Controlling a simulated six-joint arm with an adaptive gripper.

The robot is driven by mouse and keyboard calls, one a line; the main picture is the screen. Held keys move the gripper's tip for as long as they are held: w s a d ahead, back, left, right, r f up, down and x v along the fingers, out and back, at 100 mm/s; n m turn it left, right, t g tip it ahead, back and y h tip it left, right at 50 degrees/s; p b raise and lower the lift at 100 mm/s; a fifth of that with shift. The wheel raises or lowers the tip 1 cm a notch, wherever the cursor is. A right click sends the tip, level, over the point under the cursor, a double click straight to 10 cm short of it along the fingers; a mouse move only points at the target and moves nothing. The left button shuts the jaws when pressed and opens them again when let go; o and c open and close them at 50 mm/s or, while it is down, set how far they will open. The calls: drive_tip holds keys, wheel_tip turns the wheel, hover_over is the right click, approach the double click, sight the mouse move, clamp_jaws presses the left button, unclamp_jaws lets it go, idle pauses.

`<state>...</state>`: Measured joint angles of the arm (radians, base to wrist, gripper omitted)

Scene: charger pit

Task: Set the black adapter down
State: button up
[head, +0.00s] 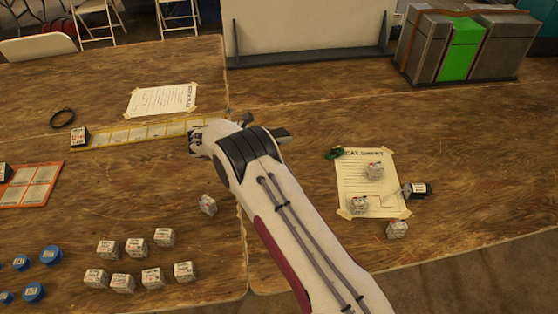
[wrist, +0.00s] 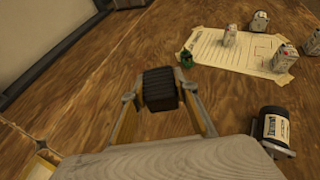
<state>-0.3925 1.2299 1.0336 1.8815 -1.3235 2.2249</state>
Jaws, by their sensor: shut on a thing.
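The black adapter (wrist: 159,90) is a dark, ribbed block in the wrist view. My gripper (wrist: 156,92) is shut on it, one finger at each side, and holds it over the bare wood table. I cannot tell from the wrist view how far it is above the wood. In the head view my arm hides most of my gripper; a dark piece (head: 281,134) shows just past the arm, and I cannot tell whether it is the adapter. Another black device with a pale label (head: 418,190) stands at the right edge of a paper sheet (head: 352,178).
Small labelled cubes (head: 375,170) stand on and beside the sheet, with a green item (head: 333,153) at its corner. A yellow strip (head: 145,131) lies left of my arm. A white panel (head: 308,35) and metal bins (head: 462,45) stand behind. The wood between panel and sheet is clear.

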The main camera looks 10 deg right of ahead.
drive_tip(key=shift+f, duration=2.95)
drive_tip(key=shift+f, duration=0.1)
drive_tip(key=shift+f, duration=1.75)
drive_tip(key=shift+f, duration=0.15)
drive_tip(key=o, duration=1.3)
drive_tip(key=shift+c, duration=0.2)
drive_tip(key=v, duration=1.2)
